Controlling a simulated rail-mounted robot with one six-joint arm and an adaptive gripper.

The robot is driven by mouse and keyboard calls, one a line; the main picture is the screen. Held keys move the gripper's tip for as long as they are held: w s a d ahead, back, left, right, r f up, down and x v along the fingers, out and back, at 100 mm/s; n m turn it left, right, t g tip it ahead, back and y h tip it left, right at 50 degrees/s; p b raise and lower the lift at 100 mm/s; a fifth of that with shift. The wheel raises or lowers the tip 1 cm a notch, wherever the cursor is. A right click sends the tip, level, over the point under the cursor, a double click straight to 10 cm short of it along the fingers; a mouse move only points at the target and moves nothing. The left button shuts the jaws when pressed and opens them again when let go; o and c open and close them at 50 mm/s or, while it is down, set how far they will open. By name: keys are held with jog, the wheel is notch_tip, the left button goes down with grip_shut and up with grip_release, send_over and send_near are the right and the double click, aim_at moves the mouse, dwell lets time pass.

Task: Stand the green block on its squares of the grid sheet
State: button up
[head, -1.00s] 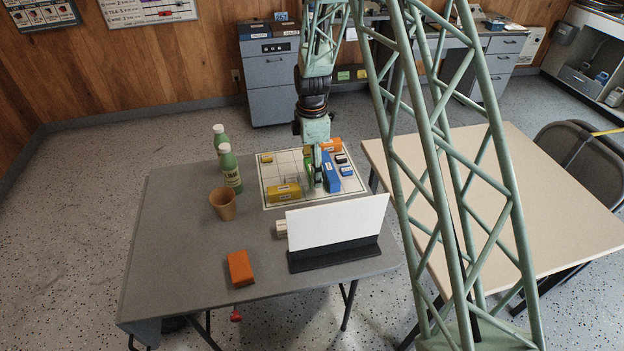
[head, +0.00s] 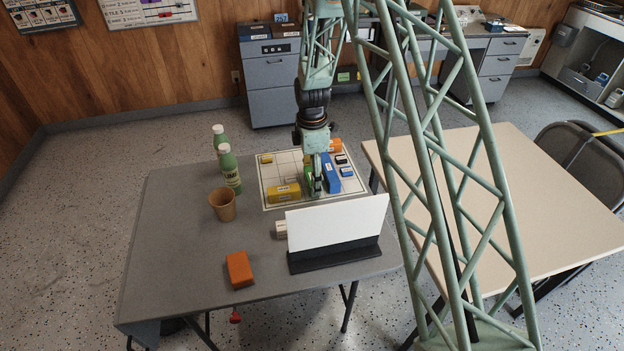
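The green block (head: 308,175) is on the grid sheet (head: 272,175), between the yellow block (head: 284,192) and the long blue block (head: 331,172). My gripper (head: 318,187) points down over the sheet, right at the green block and partly in front of it. The fingers are small and overlap the block in this view. I cannot tell whether they grip it, or whether the block touches the sheet.
An orange block (head: 332,145) and small blocks lie on the sheet. A white upright panel (head: 335,222) stands in front. Left are two green bottles (head: 230,170) and a brown cup (head: 222,204). An orange brick (head: 240,269) lies near the front. The table's left side is clear.

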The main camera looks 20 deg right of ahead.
jog(key=shift+f, duration=0.2)
jog(key=o, duration=0.9)
jog(key=shift+r, duration=0.2)
jog(key=shift+r+p, duration=1)
jog(key=shift+r, duration=5)
